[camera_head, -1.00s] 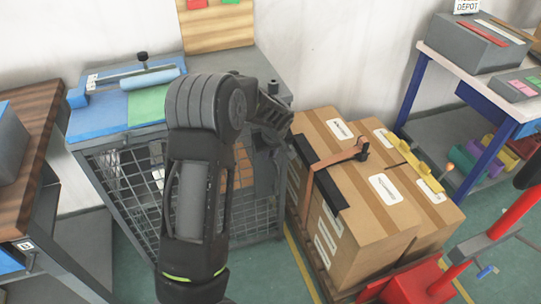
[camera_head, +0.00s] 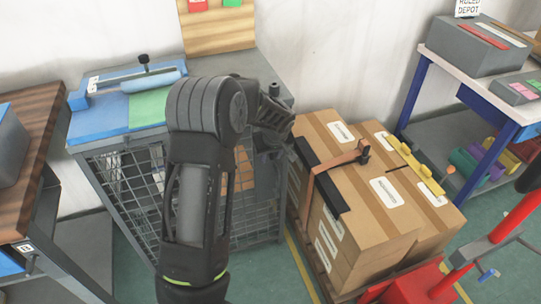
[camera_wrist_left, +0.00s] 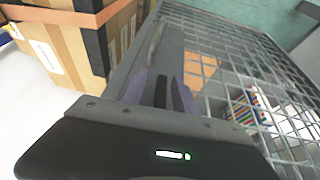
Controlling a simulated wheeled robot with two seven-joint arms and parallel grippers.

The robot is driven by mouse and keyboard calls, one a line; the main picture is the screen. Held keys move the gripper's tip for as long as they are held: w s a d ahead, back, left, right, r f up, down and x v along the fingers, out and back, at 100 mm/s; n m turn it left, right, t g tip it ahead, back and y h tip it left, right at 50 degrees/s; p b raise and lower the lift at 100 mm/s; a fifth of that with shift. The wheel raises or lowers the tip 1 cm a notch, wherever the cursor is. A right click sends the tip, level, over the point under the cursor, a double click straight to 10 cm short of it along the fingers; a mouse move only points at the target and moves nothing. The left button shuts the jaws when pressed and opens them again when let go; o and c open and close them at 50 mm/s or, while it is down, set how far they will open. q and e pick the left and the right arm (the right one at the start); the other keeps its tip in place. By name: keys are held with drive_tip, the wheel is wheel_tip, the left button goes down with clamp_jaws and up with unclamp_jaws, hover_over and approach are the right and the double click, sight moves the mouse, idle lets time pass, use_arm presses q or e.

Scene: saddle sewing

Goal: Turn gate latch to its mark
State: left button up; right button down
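The wire-mesh cage (camera_head: 135,195) stands under the blue and green bench top, and its mesh also shows in the wrist view (camera_wrist_left: 265,85). A grey upright plate (camera_wrist_left: 165,50) beside the mesh is in front of my left gripper (camera_wrist_left: 160,92). Its two purple fingers stand apart, with a dark bar (camera_wrist_left: 160,92) between them. I cannot tell whether this bar is the gate latch or whether the fingers press on it. In the head view my left gripper (camera_head: 275,135) is at the cage's right front corner, and the arm hides much of the gate. No latch mark can be made out.
Strapped cardboard boxes (camera_head: 370,205) on a pallet stand close to the right of the cage. A wooden-topped table (camera_head: 35,150) is at the left. A blue-legged bench (camera_head: 415,90) and red equipment (camera_head: 485,250) are at the right.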

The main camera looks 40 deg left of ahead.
use_arm(q)
drive_tip(key=v, duration=0.7)
drive_tip(key=shift+r, duration=0.25)
drive_tip(key=shift+d+f, duration=0.1)
drive_tip(key=shift+d, duration=0.05)
drive_tip(key=s+d+f+m+h+p, duration=0.1)
drive_tip(key=s+d+f+m+h, duration=0.15)
drive_tip(key=d+f, duration=0.4)
drive_tip(key=s+d+f+m+g+h+p, duration=0.1)
drive_tip(key=s+d+f+m, duration=0.1)
drive_tip(key=s+d+f, duration=0.45)
drive_tip(key=s+d+f+m+h+p, duration=0.15)
drive_tip(key=d+f, duration=0.25)
drive_tip(key=d, duration=0.4)
drive_tip(key=s+d+f+m+h, duration=0.1)
drive_tip(key=s+d+f, duration=0.1)
drive_tip(key=s+d, duration=0.4)
drive_tip(key=s+d+f+m+g+h+p, duration=0.1)
drive_tip(key=s+d+f+m, duration=0.1)
drive_tip(key=s+d, duration=0.5)
drive_tip(key=s, duration=0.4)
drive_tip(key=shift+f+h, duration=0.25)
drive_tip(key=shift+h, duration=0.05)
